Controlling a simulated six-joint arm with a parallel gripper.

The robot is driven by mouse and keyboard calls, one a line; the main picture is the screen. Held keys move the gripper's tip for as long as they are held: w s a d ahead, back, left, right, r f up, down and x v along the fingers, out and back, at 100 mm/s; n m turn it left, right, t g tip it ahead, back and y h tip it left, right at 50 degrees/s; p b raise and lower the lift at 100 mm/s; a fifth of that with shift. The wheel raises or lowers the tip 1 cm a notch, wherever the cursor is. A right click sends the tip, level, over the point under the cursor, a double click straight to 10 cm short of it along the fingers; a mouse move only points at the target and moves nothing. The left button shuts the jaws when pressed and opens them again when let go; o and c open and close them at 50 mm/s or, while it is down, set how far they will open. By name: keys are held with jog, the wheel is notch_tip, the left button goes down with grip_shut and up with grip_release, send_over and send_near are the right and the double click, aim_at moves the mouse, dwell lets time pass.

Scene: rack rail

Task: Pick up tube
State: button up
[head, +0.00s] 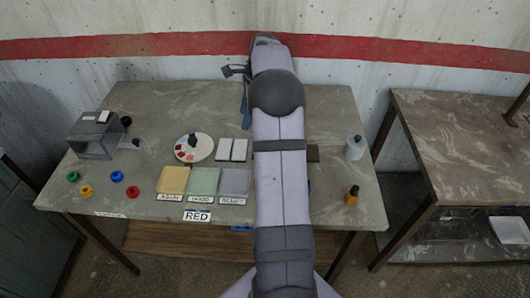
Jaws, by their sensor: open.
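No tube can be made out in the head view. My own arm runs up the middle of the picture and covers a wide strip of the grey table (335,105). My gripper (245,108) shows only as a narrow dark bluish part at the left edge of the arm, over the back of the table. It looks open, but most of it is hidden behind the arm. What lies under it is also hidden. A brown piece (313,153) peeks out at the arm's right side, mostly covered.
At left are a grey box device (98,135) and several coloured rings (117,176). A round white plate (194,148), white panels (232,150) and labelled pads (203,181) stand left of the arm. A white bottle (354,148) and amber bottle (351,196) stand right.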

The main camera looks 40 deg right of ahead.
jog(key=s+d+f+n+h, duration=0.3)
jog(key=f+n, duration=0.3)
jog(key=n, duration=0.9)
jog(key=shift+s+d+n+h, duration=0.2)
jog(key=shift+s+n+h, duration=0.2)
jog(key=shift+s+h, duration=0.35)
jog(key=shift+s+f, duration=0.1)
jog(key=shift+p+x, duration=1.85)
jog(key=shift+x, duration=1.7)
jog(key=shift+a, duration=0.1)
jog(key=shift+c, duration=0.6)
jog(key=c, duration=0.8)
